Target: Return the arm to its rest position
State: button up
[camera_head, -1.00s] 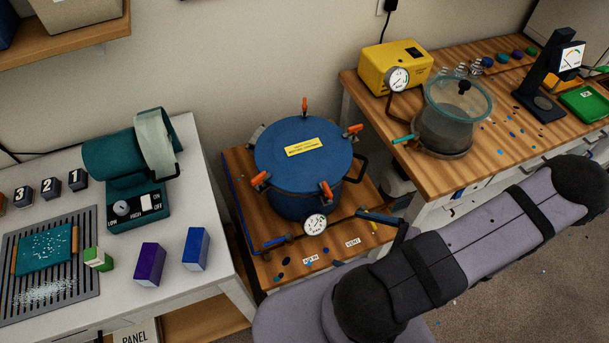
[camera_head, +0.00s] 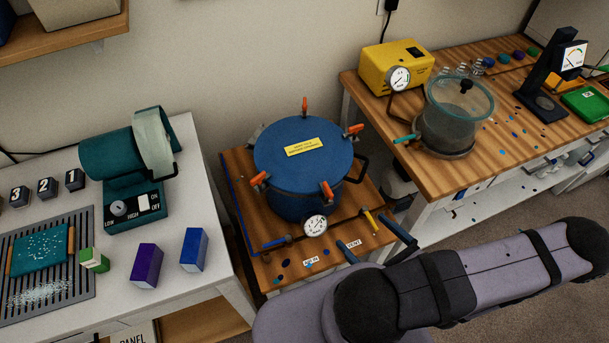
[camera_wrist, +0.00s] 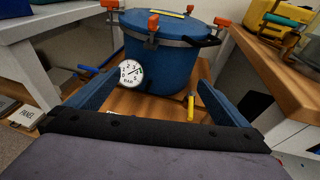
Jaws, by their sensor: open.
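My arm (camera_head: 505,275) reaches in from the right in the head view. My gripper (camera_head: 374,243) is open and empty, its two blue fingers pointing at the pressure pot. In the wrist view the gripper (camera_wrist: 160,82) has its fingers spread wide with nothing between them. The blue pressure pot (camera_head: 302,170) stands lidded on a low wooden stand, with orange clamps around its lid. The fingers are in front of the pot, near the yellow-handled valve (camera_head: 370,222) by the VENT label, and look apart from it. The blue-handled valve (camera_head: 276,242) is on the pot's left.
The pot's gauge (camera_head: 315,226) faces forward. A white table (camera_head: 200,300) with a teal machine (camera_head: 130,175) stands left. The right wooden bench (camera_head: 425,175) holds a glass chamber (camera_head: 455,110) and yellow pump (camera_head: 395,65). Open floor lies at the lower right.

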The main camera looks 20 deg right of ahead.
jog(key=b+x, duration=0.1)
jog(key=x, duration=0.6)
jog(key=shift+b, duration=0.35)
dwell(0.7)
jog(key=p+v, duration=0.2)
jog(key=v, duration=0.8)
jog(key=shift+p, duration=0.4)
jog(key=shift+w, duration=0.1)
